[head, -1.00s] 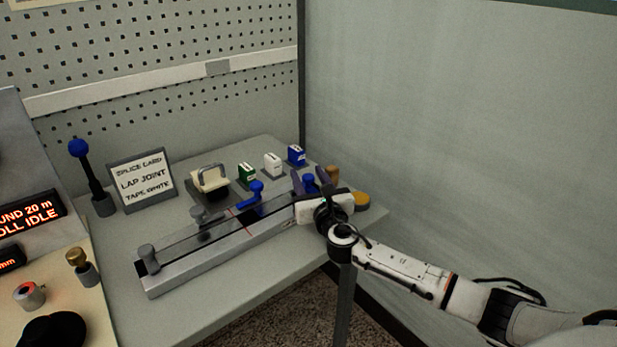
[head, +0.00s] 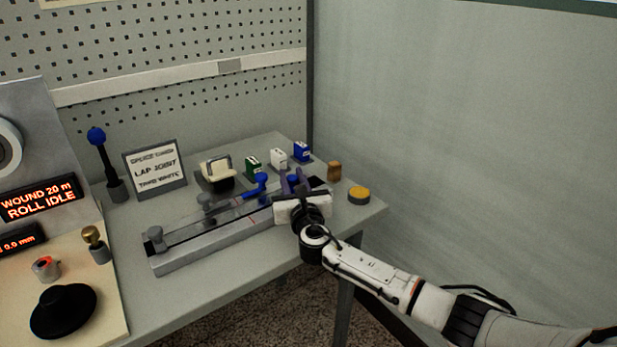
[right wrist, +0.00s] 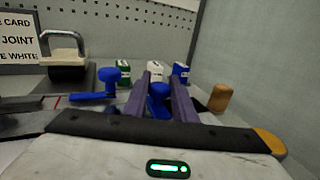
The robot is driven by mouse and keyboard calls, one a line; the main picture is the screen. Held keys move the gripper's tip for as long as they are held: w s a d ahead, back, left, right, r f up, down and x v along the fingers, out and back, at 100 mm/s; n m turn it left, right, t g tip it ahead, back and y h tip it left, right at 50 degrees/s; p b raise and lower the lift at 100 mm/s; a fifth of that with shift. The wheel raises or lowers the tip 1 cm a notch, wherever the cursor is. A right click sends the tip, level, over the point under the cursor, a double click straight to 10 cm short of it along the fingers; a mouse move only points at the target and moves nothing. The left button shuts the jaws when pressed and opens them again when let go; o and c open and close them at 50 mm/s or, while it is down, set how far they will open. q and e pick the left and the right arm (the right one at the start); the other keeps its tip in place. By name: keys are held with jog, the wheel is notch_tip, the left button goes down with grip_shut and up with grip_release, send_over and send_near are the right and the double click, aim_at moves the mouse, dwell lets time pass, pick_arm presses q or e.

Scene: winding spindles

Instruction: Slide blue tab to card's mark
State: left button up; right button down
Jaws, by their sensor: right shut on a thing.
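A grey splicing rail (head: 190,255) lies on the bench, with two blue-knobbed parts. My right gripper (head: 293,184) is at its right end, with its two purple fingers shut around the right blue tab (right wrist: 158,97). The other blue knob (head: 262,180) stands just left of the fingers, on a blue arm; it also shows in the right wrist view (right wrist: 110,78). A red mark (right wrist: 57,100) shows left of it in the wrist view. The card (head: 155,170) stands behind the rail and reads "SPLICE CARD, LAP JOINT, TAPE WHITE". My left gripper is not in view.
Green (head: 253,166), white (head: 278,158) and blue (head: 301,152) tape blocks stand behind the rail, beside a cream roller with a handle (head: 216,172). A brown peg (head: 334,171) and yellow-topped disc (head: 359,194) are at right. A control panel (head: 70,290) is at left.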

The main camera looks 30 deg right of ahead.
jog(key=shift+a+f, duration=0.1)
jog(key=shift+a, duration=0.15)
jog(key=c, duration=1.5)
grip_release()
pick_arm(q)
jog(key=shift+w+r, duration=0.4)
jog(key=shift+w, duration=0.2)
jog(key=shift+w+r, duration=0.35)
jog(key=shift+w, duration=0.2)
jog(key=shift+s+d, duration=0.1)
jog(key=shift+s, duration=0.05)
pick_arm(e)
jog(key=shift+s+a, duration=0.1)
jog(key=shift+s, duration=0.2)
jog(key=v, duration=0.9)
jog(key=shift+s+a+p, duration=0.1)
jog(key=shift+s+p, duration=0.2)
jog(key=shift+p, duration=0.05)
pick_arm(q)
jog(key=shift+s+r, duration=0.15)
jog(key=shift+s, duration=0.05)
